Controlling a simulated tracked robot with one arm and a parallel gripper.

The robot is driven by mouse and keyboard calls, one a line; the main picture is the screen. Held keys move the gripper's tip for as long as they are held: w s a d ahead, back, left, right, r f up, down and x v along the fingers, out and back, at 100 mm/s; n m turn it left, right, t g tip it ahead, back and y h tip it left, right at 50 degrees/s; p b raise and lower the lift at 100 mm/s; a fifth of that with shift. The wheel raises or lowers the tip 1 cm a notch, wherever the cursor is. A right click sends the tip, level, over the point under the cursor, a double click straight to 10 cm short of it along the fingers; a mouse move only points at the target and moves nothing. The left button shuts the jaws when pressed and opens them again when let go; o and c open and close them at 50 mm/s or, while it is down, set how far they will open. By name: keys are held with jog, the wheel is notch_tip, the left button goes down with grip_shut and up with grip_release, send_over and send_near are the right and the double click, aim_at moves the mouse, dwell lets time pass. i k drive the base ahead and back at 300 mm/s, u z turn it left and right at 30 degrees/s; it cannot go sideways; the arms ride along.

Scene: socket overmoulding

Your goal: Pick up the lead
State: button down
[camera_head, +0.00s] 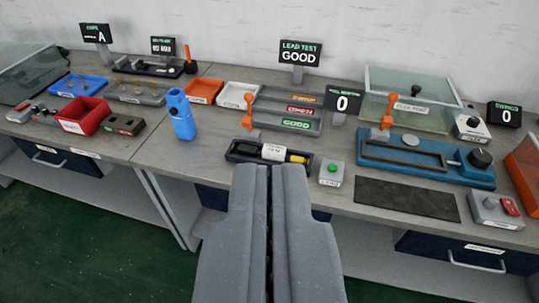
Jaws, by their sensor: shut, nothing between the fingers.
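My gripper (257,172) is shut and empty, its two grey fingers together, reaching in from the bottom of the view. Just beyond its tips is a black test fixture (236,155) on the bench's front part. A yellow and black piece (297,158) shows at the fixture's right end, beside a white label; it may be part of the lead, but I cannot tell. An orange lever (248,112) stands up behind it. The lead test display (300,53) above reads GOOD. My fingers' tips hide part of the fixture's front edge.
A green-button box (331,173) is close on the right, then a blue press (428,165) and a dark mat (406,199). A blue upright holder (181,115) and red bin (83,116) are left.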

aim_at(272, 153)
jog(key=u, duration=1.1)
jog(key=i, duration=1.15)
jog(key=z, duration=0.55)
